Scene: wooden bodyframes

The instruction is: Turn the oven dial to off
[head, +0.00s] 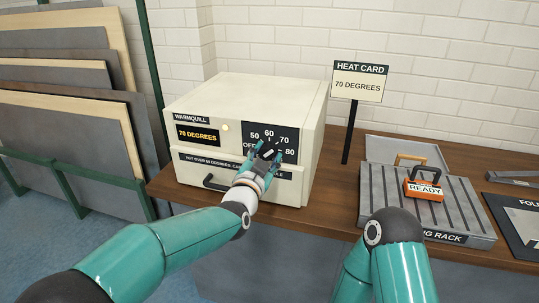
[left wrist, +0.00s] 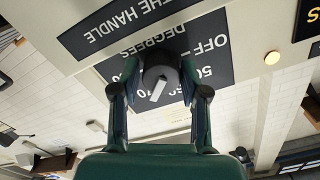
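The cream oven (head: 245,100) stands on the wooden bench, and its display (head: 198,135) reads 70 DEGREES. Its black dial (left wrist: 162,75) sits on a dark panel marked OFF, 50, 60, 70 and 80. The dial's white pointer lies near the 60 to 70 side, away from OFF. My left gripper (head: 270,153) is at the dial, partly covering it in the head view. In the left wrist view its open fingers (left wrist: 160,80) stand on either side of the dial; I cannot tell whether they touch it. My right gripper is out of view; only my right arm shows.
A heat card sign (head: 359,84) reading 70 DEGREES stands right of the oven. A grey rack (head: 372,205) with an orange READY tag (head: 423,190) lies further right. The oven's door handle (head: 215,184) is below the panel. Boards (head: 60,110) lean at the left.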

